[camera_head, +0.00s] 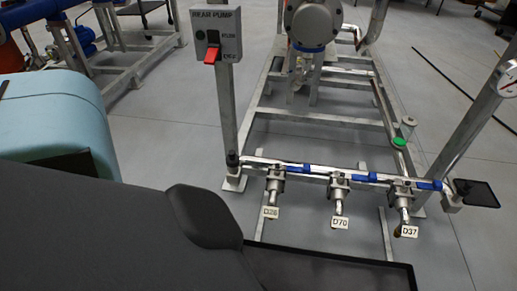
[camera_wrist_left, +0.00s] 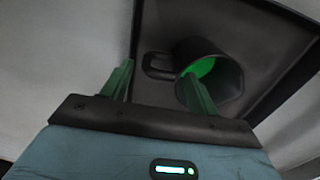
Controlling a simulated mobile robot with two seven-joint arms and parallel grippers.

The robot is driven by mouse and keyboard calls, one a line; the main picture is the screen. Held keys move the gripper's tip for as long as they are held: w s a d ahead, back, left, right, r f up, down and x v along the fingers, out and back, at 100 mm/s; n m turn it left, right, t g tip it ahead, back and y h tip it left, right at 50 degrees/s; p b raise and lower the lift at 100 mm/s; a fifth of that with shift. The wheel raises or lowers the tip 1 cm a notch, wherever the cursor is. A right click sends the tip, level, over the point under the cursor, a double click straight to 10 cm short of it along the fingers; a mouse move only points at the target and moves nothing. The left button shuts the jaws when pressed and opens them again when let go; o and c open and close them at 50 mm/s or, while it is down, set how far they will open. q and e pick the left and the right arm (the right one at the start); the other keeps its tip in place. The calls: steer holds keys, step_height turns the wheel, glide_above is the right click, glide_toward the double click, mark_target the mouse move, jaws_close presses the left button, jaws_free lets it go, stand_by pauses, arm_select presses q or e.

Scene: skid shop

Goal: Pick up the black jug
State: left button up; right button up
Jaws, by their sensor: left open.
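The black jug (camera_wrist_left: 230,78) shows in the left wrist view, inside a dark tray (camera_wrist_left: 265,30). Its mouth faces the camera, with bright green inside, and its handle (camera_wrist_left: 150,62) points left. My left gripper (camera_wrist_left: 157,82) is open, with its two green fingers apart. The handle appears between the fingertips, and the right finger overlaps the jug's mouth in the picture. I cannot tell whether a finger touches the jug. In the head view the jug is not visible; my dark arm covers the lower left. My right gripper is not in view.
In the head view the black tray's edge (camera_head: 330,256) lies at the bottom. Beyond it stands a metal skid frame with a pipe, blue-handled valves (camera_head: 340,183) and hanging tags. A post carries a "REAR PUMP" box (camera_head: 216,35).

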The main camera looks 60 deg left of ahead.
arm_select(q)
steer(key=shift+f, duration=0.1)
steer(key=shift+f, duration=0.25)
step_height(320, 180, down, 5)
steer(key=b, duration=0.4)
steer(key=shift+w+r, duration=0.15)
steer(key=shift+r, duration=0.1)
steer(key=shift+c, duration=1)
steer(key=c, duration=0.7)
steer(key=shift+r, duration=0.15)
steer(key=shift+c, duration=0.4)
